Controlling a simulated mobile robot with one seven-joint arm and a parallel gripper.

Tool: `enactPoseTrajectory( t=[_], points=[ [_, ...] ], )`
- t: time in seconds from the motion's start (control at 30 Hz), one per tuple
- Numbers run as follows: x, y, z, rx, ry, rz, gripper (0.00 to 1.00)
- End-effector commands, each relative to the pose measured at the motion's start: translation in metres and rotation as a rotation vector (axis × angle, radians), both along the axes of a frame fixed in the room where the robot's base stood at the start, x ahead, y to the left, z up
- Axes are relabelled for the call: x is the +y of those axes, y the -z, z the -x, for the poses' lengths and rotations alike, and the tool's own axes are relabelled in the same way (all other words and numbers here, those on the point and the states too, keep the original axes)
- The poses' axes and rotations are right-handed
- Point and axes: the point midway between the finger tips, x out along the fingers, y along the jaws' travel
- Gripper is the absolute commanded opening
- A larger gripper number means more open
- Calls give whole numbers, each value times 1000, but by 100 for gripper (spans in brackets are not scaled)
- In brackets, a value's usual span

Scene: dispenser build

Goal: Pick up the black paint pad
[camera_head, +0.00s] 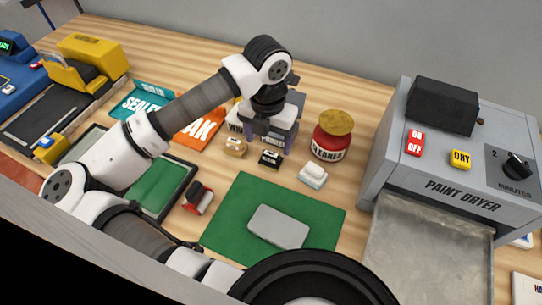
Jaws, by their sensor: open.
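The black paint pad (270,159) is a small dark block with a pale marking on it, lying on the wooden table near the middle of the view. My gripper (267,143) points down just above and behind it, with its two fingers apart and nothing seen between them. I cannot tell the exact height gap between the fingertips and the pad. The gripper body hides part of the table behind the pad.
A tan pad (235,147) sits close on the left, a white pad (313,174) to the right. A red cleaner jar (331,142) stands to the right of my gripper. A green mat (232,216) bears a grey plate (278,227). The paint dryer (455,191) fills the right.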

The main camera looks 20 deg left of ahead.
Motion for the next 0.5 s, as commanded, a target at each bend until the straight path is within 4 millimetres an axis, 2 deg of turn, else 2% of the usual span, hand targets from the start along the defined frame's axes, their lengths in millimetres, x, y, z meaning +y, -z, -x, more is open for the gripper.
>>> enactPoseTrajectory(
  t=[0.17,0.5],
  points=[
    [-2,10,1,1,1,3,75],
    [-7,52,1,-1,0,3,75]
  ],
)
